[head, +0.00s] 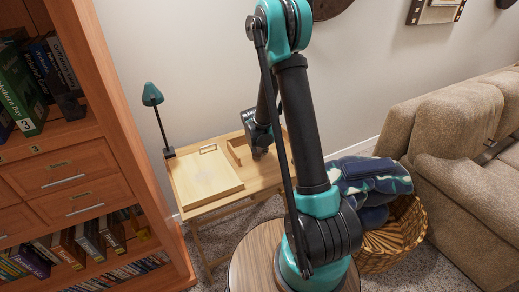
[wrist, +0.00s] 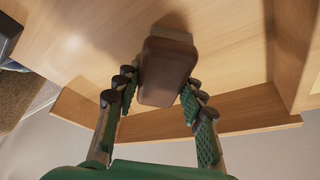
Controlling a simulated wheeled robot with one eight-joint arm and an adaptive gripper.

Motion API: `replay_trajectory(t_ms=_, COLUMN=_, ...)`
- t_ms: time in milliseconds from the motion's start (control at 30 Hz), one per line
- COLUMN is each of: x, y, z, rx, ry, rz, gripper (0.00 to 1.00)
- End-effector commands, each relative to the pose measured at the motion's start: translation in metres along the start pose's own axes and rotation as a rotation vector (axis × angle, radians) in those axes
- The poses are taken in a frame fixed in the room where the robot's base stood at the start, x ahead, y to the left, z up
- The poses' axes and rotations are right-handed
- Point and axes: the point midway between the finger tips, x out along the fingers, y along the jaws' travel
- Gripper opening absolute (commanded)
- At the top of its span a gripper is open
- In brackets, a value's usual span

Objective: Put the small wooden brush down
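The small wooden brush (wrist: 166,75) shows in the wrist view as a brown rounded block with a pale bristle edge at its far side. My gripper (wrist: 160,88) has its green-padded fingers against both sides of the brush and appears shut on it. Light wood lies beneath the brush, with a shadow close by; I cannot tell whether the brush touches it. In the head view, the end of my arm hangs over the right part of the small wooden table (head: 262,177). The brush and fingertips cannot be made out there.
A shallow wooden tray (head: 207,190) covers the table's left part. A small wooden holder (head: 234,152) stands near its back edge. A teal lamp (head: 152,95) is at the back left corner. A bookcase (head: 120,150) stands left; a wicker basket (head: 405,235) and sofa (head: 455,130) stand right.

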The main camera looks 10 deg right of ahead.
Motion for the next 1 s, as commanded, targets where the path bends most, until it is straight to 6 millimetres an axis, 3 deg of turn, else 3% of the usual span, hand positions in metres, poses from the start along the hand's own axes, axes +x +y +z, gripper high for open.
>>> replay_trajectory(t_ms=133, x=0.000, y=0.000, z=0.001, rx=0.001, ry=-0.003, rz=0.000, gripper=0.59)
replay_trajectory(t_ms=533, x=-0.005, y=0.000, z=-0.001, rx=0.000, ry=-0.002, rz=0.000, gripper=0.59)
replay_trajectory(t_ms=1000, x=-0.074, y=0.000, z=-0.001, rx=0.000, ry=-0.002, rz=0.001, gripper=0.59)
